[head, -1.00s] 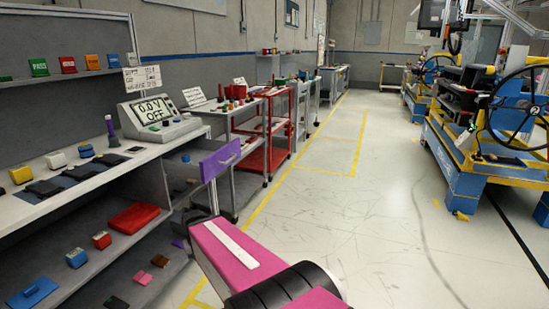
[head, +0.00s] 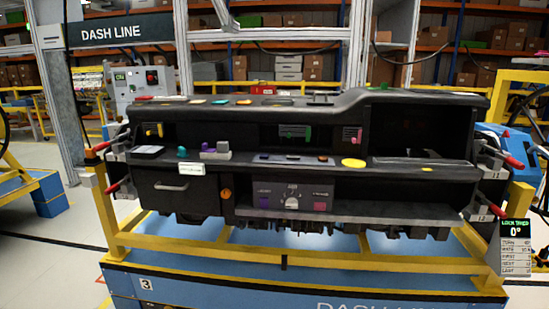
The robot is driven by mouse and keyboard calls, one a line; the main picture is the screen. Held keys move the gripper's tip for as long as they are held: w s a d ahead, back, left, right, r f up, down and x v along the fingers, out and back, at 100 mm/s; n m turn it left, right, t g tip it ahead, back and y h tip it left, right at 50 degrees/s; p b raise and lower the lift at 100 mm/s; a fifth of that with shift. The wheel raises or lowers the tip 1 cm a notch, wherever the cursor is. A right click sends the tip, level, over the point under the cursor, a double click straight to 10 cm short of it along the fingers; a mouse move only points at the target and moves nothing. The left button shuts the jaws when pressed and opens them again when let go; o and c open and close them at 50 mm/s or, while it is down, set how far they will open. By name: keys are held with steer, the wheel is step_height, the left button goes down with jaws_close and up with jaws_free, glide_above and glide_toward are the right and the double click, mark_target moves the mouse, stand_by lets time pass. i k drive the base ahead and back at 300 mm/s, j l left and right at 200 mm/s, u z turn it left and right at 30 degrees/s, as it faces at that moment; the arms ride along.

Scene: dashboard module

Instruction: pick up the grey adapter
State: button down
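A small light grey block (head: 216,152) sits on the middle ledge of the black dashboard module (head: 455,172), left of centre. It may be the grey adapter, but it is too small to be sure. A purple piece (head: 206,147) and another grey piece (head: 222,146) show at its top; I cannot tell whether they are attached. A teal piece (head: 182,152) stands to its left. My gripper is not in view.
The dashboard rests on a yellow frame (head: 200,246) over a blue base. Red-handled clamps (head: 102,146) stick out at both ends. A yellow disc (head: 353,163) lies on the ledge. A small screen (head: 515,240) hangs at the right. Clear floor shows at the left.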

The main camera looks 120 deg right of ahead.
mark_target(222, 146)
steer(key=z, duration=4.35)
steer(key=i+j, duration=0.1)
steer(key=j, duration=0.3)
steer(key=i+j, duration=0.1)
steer(key=j, duration=0.65)
steer(key=i+j+z, duration=0.1)
steer(key=j+z, duration=0.95)
steer(key=z, duration=0.45)
